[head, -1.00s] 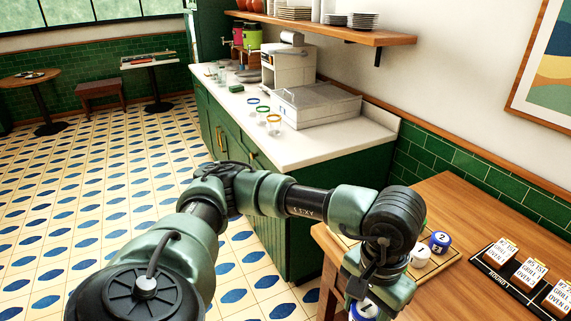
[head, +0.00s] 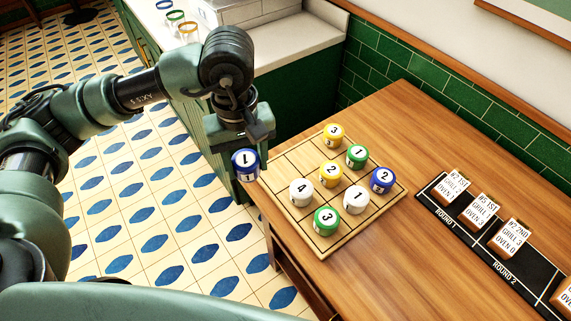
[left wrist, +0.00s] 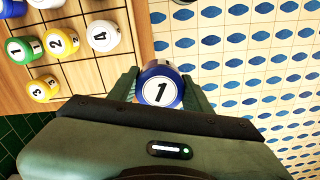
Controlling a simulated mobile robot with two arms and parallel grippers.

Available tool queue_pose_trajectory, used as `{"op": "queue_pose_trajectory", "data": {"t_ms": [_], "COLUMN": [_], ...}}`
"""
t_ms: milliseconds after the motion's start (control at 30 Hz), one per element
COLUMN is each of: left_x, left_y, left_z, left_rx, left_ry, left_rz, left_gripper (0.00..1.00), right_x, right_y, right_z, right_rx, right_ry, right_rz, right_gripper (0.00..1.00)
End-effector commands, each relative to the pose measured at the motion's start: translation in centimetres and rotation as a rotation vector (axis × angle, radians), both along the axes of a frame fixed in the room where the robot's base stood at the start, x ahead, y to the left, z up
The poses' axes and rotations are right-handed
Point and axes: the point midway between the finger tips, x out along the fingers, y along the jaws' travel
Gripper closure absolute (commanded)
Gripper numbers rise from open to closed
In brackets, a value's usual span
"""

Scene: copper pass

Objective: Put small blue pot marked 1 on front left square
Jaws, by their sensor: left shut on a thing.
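The small blue pot marked 1 (head: 246,165) is gripped in my left gripper (head: 243,150). It is raised at the left edge of the table, beside the left corner of the gridded wooden board (head: 287,164). In the left wrist view the blue pot (left wrist: 161,86) sits between both fingers, its number facing the camera, with floor behind it. The board (left wrist: 84,72) lies to its left there, apart from the pot. Bare squares show along the board's left side in the head view. My right gripper does not show.
On the board stand a yellow 3 (head: 333,135), green 1 (head: 357,156), yellow 2 (head: 331,174), blue 2 (head: 382,180), white 4 (head: 301,191), white 1 (head: 355,199) and green 3 (head: 326,221). A black ticket rail (head: 475,232) lies to the right. Bare table (head: 400,260) separates them.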

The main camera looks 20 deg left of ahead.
Motion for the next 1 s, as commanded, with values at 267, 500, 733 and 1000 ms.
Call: {"op": "queue_pose_trajectory", "data": {"t_ms": [267, 500, 733, 1000], "left_x": [4.2, 7.1, 9.4, 10.6], "left_y": [-1.0, -1.9, -2.8, -3.5], "left_z": [2.0, 3.9, 6.0, 7.4], "left_rx": [-0.005, -0.008, -0.009, 0.002], "left_ry": [-0.017, -0.019, -0.015, -0.011], "left_rz": [0.866, 1.609, 2.287, 2.762], "left_gripper": [0.98, 0.98, 0.98, 0.98], "right_x": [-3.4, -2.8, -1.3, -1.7], "right_y": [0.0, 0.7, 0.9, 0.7], "right_z": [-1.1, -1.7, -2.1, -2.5], "right_rx": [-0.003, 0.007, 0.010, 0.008], "right_ry": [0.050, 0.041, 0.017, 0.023], "right_rz": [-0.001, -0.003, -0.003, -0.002], "right_gripper": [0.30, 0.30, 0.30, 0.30]}}
